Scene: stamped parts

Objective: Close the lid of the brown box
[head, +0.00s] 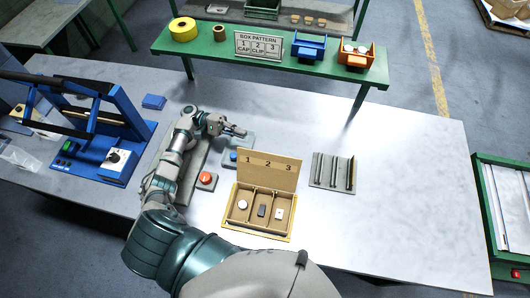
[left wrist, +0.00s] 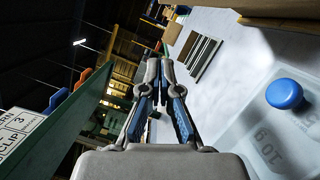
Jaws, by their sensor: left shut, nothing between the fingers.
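Part of the brown box shows at the top right of that view. My right gripper is not in view.
A blue button (head: 233,156) and a red button (head: 205,178) sit left of the box. A grey slotted rack (head: 333,171) stands to its right. A green shelf (head: 215,47) with bins runs along the back, and a blue press (head: 100,140) is at the left. The table's right side is clear.

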